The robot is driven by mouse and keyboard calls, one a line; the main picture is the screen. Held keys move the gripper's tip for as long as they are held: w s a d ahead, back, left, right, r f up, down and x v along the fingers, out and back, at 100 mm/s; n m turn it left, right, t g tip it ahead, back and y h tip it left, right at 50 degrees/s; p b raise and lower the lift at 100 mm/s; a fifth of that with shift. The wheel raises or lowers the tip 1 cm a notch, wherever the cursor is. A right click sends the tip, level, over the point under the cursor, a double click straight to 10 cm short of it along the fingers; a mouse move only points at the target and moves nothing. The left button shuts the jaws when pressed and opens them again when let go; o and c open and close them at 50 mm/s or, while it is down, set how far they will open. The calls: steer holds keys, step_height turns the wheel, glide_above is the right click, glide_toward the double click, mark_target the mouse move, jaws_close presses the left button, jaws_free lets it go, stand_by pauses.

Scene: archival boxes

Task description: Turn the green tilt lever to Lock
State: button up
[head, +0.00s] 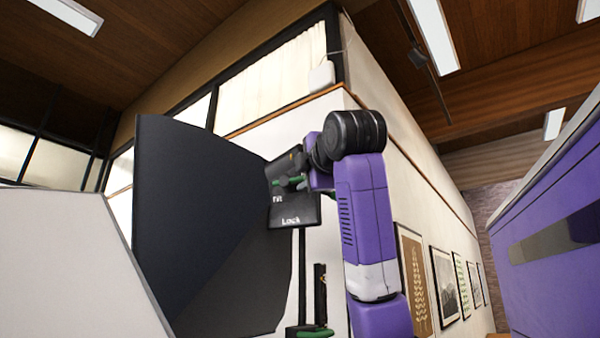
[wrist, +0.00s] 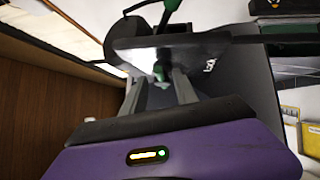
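A black plate (head: 293,212) in the head view carries the white words "Tilt", partly covered, and "Lock" at its lower edge. The green tilt lever (head: 301,188) shows only in part there, behind my gripper (head: 288,178). In the wrist view, a green piece of the lever (wrist: 160,74) lies between the two grey fingers of my gripper (wrist: 160,86). The fingers stand apart, with a gap visible on both sides of the green piece. The "Lock" lettering shows to the right of the fingers. The lever's exact angle is hard to read.
A large dark panel (head: 200,220) stands left of the plate. A second green part (head: 308,331) sits lower on the black post. A white surface (head: 60,260) fills the lower left, and a purple cabinet (head: 560,220) stands at the right.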

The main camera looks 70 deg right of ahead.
mark_target(299, 179)
steer(key=shift+p+x, duration=0.45)
steer(key=shift+x, duration=1.15)
steer(key=shift+c, duration=0.2)
jaws_close()
steer(key=shift+f, duration=0.1)
